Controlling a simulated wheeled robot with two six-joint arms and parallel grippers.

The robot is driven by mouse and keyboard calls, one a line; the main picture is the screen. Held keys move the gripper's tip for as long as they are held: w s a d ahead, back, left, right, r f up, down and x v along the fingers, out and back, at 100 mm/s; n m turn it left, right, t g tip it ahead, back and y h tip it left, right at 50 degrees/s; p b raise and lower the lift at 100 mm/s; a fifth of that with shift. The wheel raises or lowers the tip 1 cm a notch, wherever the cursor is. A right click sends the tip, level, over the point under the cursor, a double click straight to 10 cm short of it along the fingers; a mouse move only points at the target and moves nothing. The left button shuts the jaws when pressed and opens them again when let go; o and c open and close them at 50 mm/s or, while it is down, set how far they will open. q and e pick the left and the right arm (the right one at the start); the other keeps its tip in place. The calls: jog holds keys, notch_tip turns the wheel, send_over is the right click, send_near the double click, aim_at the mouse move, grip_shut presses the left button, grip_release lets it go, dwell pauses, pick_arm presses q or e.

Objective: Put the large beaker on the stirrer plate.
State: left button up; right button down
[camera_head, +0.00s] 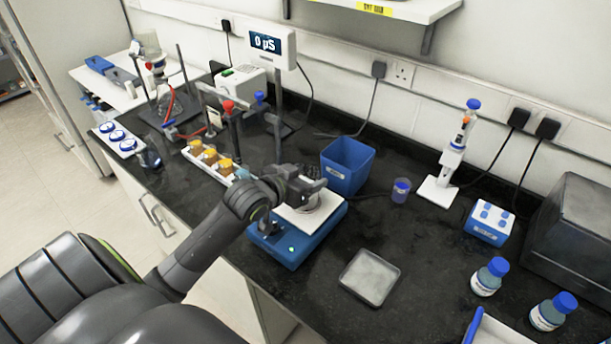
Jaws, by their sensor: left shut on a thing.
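The stirrer plate (284,252) has a blue body and a white top, and stands near the front edge of the dark bench. My left gripper (309,188) is over its white top, with the arm reaching in from the lower left. The gripper is shut on a clear glass vessel, which I take to be the large beaker (309,204). The gripper hides much of the beaker. The beaker is over the white top, at or very close to its surface; I cannot tell if it touches. My right gripper is out of view.
A blue open bin (347,167) stands just behind the plate. A white rack with orange-capped jars (209,157) is to the left. A shallow grey tray (369,278) lies to the right, and blue-capped bottles (489,277) stand farther right. The bench between them is clear.

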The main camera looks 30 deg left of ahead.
pick_arm(q)
jog(key=o, duration=0.7)
jog(key=shift+f, duration=0.15)
jog(key=o, duration=0.4)
jog(key=shift+o, duration=0.2)
jog(key=shift+r, duration=0.25)
jog(key=shift+s, duration=0.25)
jog(key=v, duration=1.1)
jog(key=shift+s+r, duration=0.2)
